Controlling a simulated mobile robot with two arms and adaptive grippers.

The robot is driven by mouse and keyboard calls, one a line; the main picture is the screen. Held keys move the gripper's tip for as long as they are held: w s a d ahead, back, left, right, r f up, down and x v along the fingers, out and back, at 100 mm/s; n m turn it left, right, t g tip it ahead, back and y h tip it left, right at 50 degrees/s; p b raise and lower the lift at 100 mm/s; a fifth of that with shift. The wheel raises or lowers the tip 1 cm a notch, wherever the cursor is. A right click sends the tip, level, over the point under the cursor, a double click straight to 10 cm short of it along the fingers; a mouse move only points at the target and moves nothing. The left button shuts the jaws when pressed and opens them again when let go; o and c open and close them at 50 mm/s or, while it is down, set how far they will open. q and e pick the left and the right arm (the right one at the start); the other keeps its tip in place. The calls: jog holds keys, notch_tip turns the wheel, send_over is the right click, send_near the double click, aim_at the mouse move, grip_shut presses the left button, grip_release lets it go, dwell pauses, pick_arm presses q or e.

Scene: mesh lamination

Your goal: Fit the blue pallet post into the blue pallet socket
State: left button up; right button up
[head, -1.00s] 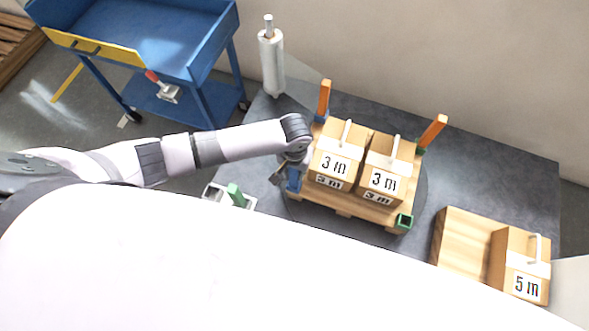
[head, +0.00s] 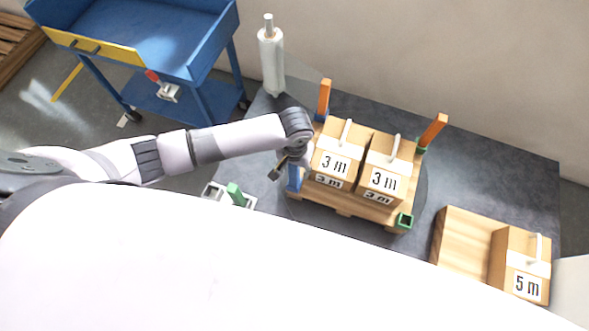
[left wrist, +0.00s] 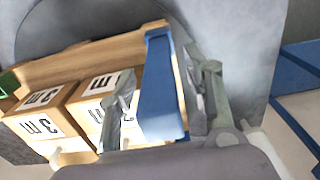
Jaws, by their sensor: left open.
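The blue post (head: 295,178) stands at the near left corner of the wooden pallet (head: 345,206). In the left wrist view the blue post (left wrist: 160,95) lies between the two fingers of my left gripper (left wrist: 165,95), with a gap on the right side. My left gripper (head: 284,168) is open around the post. A blue rim (left wrist: 157,31) shows at the post's far end, at the pallet corner; it looks like the blue socket. How deep the post sits in it cannot be told. My right gripper is not in view.
Two boxes marked 3 m (head: 337,160) stand on the pallet beside the post. Orange posts (head: 323,98) stand at the back corners; an empty green socket (head: 404,221) is at the near right. A green post (head: 236,194) stands in a grey holder to the left.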

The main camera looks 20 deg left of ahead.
pick_arm(q)
notch_tip(320, 180, up, 10)
jog(key=shift+f, duration=0.1)
dwell(0.7)
